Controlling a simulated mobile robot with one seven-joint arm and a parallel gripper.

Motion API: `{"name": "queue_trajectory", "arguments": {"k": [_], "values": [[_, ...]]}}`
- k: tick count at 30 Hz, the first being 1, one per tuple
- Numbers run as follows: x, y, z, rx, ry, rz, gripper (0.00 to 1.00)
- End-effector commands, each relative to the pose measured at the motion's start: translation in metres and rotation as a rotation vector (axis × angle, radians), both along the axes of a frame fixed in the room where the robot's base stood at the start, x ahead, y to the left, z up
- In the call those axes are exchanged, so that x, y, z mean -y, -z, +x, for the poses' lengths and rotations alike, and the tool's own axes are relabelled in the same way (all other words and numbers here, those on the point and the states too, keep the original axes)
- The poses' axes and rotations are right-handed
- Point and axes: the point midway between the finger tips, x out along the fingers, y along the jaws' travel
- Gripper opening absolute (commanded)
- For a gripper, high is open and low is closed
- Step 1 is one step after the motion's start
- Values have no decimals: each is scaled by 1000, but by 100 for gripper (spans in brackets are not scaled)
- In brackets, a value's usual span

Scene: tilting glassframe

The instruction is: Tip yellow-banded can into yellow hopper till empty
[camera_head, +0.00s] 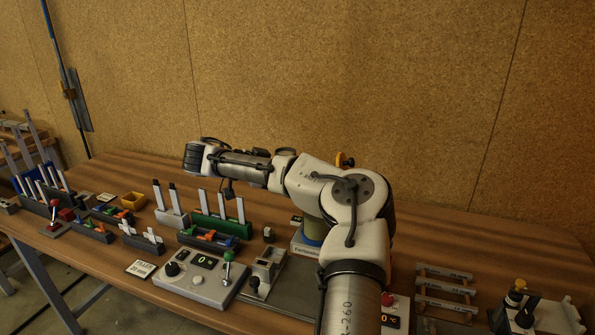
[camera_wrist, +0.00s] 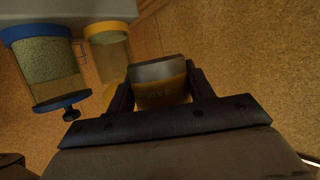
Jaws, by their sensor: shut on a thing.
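In the wrist view my gripper (camera_wrist: 159,84) is shut on a can (camera_wrist: 160,97), with one dark finger on each side of it. The can has a grey end and a brownish body with faint markings. A little yellow shows beside the left finger. The yellow hopper (camera_wrist: 108,46), a clear vessel with a yellow rim, is up and left of the can, apart from it in the picture. Its contents are hard to make out. In the head view my arm hides the gripper and the can.
A blue-rimmed vessel (camera_wrist: 48,62) with pale grains stands beside the yellow hopper.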

Motion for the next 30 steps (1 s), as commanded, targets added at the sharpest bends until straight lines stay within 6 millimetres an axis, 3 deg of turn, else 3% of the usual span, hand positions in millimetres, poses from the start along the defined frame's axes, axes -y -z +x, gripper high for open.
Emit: {"name": "queue_trajectory", "arguments": {"k": [16, 30], "values": [[-3, 1, -1, 2, 4, -2, 24], [8, 0, -5, 91, 4, 279, 24]]}}
